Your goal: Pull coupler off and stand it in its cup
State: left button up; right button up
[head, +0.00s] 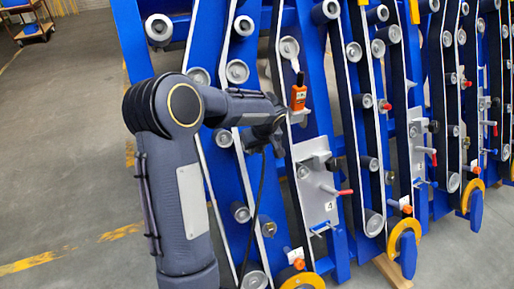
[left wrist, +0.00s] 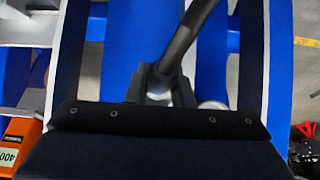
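My left gripper (head: 272,131) is at the blue machine frame, at the end of my dark arm, and shows small in the head view. In the left wrist view a grey coupler (left wrist: 158,86) with a dark hose (left wrist: 190,35) sits between the dark finger blocks of my left gripper (left wrist: 160,98). They appear closed around it; the contact is partly hidden by the gripper body. In the head view the hose (head: 257,205) hangs down from the gripper. I cannot make out the cup for certain. My right gripper is not in view.
An orange device (head: 298,97) hangs just right of the gripper; it also shows in the left wrist view (left wrist: 20,145). A grey plate marked 4 (head: 318,201) with a red lever (head: 338,192) is below right. Rollers and belts crowd the frame.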

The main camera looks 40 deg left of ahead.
aim_at(261, 149)
pick_arm(q)
grip_shut()
jog(key=shift+d+r, duration=0.1)
jog(key=shift+d, duration=0.05)
jog(key=shift+s+d+r+b, duration=0.25)
jog(key=shift+s+d+r, duration=0.15)
jog(key=shift+d, duration=0.25)
jog(key=shift+s+d+r+b, duration=0.3)
jog(key=shift+d+r, duration=0.15)
jog(key=shift+d, duration=0.15)
